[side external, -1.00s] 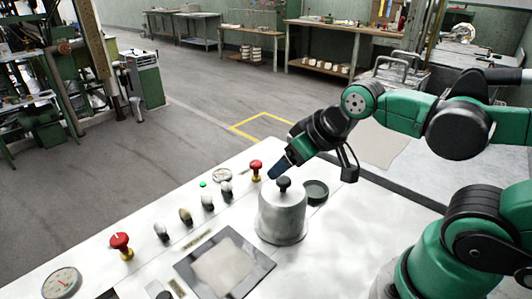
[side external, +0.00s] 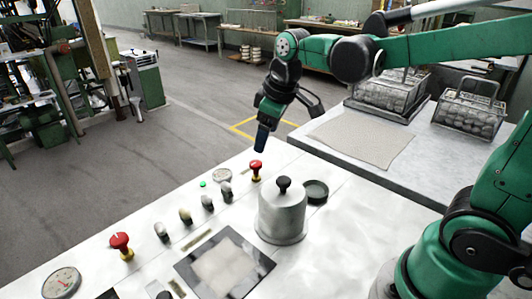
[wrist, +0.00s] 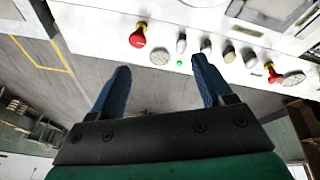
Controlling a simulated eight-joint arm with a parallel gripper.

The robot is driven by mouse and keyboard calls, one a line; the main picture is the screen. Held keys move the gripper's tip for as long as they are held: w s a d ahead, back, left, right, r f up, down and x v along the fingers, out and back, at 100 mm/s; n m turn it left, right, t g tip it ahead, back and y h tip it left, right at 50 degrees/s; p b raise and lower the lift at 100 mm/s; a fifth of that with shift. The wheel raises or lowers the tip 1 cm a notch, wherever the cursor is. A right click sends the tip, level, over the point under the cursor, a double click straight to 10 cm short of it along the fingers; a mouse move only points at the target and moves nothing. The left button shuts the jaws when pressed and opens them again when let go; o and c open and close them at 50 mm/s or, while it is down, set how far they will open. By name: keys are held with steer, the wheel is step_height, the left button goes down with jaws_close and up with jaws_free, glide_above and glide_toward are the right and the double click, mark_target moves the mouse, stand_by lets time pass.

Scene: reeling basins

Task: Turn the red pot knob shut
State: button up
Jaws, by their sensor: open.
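Two red knobs on yellow stems stand on the pale panel. The far one (side external: 256,167) shows at the upper left in the wrist view (wrist: 138,36). The near one (side external: 121,243) shows at the right in the wrist view (wrist: 273,73). I cannot tell which is the pot knob, or how far either is turned. My gripper (side external: 261,142) is open and empty, pointing down just above and behind the far red knob, apart from it. In the wrist view the blue fingers of my gripper (wrist: 161,65) are spread wide.
A metal pot (side external: 282,215) with a black top knob stands right of the row of small knobs (side external: 186,216). A dark round dish (side external: 316,191) sits behind it. Baskets (side external: 390,92) stand on the right-hand table. The floor beyond the panel's left edge is clear.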

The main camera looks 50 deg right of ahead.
mark_target(256, 163)
steer(key=w+d+f+n+g, duration=0.1)
steer(key=w+f, duration=0.1)
steer(key=w+d+f+n+g, duration=0.1)
steer(key=w+f+n, duration=0.1)
steer(key=w, duration=0.1)
steer(key=w+d+f+n+g, duration=0.1)
steer(key=w+f, duration=0.1)
steer(key=shift+w+d, duration=0.15)
steer(key=shift+d, duration=0.25)
steer(key=shift+n+g, duration=0.3)
steer(key=shift+f, duration=2.95)
jaws_close()
